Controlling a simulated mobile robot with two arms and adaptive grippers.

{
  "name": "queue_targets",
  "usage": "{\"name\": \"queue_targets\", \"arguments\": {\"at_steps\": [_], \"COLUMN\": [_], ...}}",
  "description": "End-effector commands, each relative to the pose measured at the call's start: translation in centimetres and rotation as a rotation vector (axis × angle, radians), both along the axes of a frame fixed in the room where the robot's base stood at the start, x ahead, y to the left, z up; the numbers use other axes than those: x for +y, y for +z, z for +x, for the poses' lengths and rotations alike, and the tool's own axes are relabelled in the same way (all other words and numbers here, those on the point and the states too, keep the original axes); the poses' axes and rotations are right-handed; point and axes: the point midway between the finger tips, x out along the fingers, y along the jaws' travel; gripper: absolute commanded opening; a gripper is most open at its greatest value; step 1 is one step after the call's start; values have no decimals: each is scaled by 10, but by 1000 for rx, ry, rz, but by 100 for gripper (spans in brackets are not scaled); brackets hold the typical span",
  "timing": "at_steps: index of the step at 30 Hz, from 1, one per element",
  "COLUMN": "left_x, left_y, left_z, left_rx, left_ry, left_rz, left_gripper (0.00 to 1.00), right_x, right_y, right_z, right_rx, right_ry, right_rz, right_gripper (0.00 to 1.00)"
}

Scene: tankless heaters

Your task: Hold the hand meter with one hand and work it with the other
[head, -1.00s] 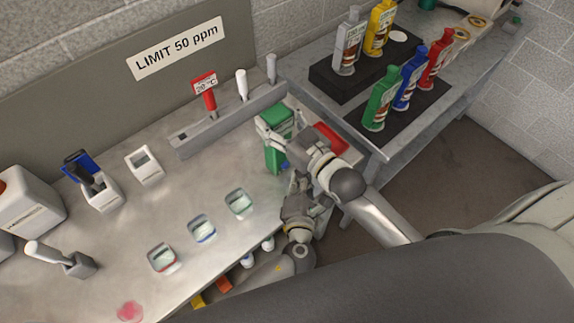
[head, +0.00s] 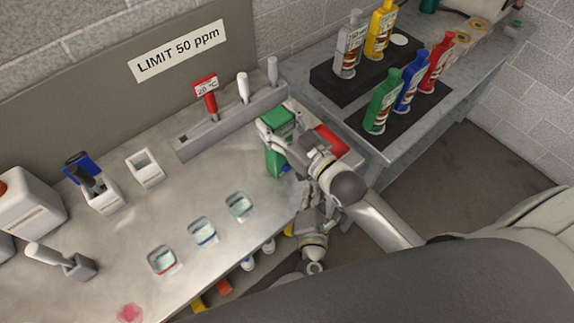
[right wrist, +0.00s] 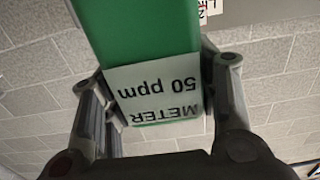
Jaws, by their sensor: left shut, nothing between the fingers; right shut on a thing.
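The green hand meter (head: 276,158) is upright above the right end of the bench, with a small blue part low on its right side. My right gripper (head: 278,133) is shut on its upper part. In the right wrist view the meter (right wrist: 138,30) sits between both fingers, and its pale label, upside down there, reads "METER 50 ppm". My left gripper (head: 308,186) is shut and empty, just right of and below the meter. The arms partly cover each other, so its fingertips are hard to make out.
Three small glass cups (head: 202,233) stand on the bench. A grey rack (head: 230,120) holds a red thermometer and white and grey handles behind the meter. A red-topped item (head: 331,140) lies behind my arms. Bottles (head: 381,103) stand on the right side table.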

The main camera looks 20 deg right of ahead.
Motion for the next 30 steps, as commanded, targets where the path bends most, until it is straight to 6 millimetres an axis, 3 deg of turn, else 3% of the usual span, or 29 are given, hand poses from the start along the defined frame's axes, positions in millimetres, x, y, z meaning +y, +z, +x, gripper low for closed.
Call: {"name": "queue_targets", "arguments": {"at_steps": [2,3,8,20,30], "left_x": [0,0,0,0,0], "left_y": [0,0,0,0,0], "left_z": [0,0,0,0,0], "left_rx": [0,0,0,0,0], "left_ry": [0,0,0,0,0], "left_rz": [0,0,0,0,0], "left_gripper": [0,0,0,0,0], "right_x": [0,0,0,-1,-16], "right_y": [1,1,1,0,-1], "right_z": [0,0,0,-3,-44], "right_rx": [-2,-2,-1,1,3], "right_ry": [0,0,0,0,1], "right_rz": [1,1,0,0,-1], "right_gripper": [11,60,80,80,80]}}
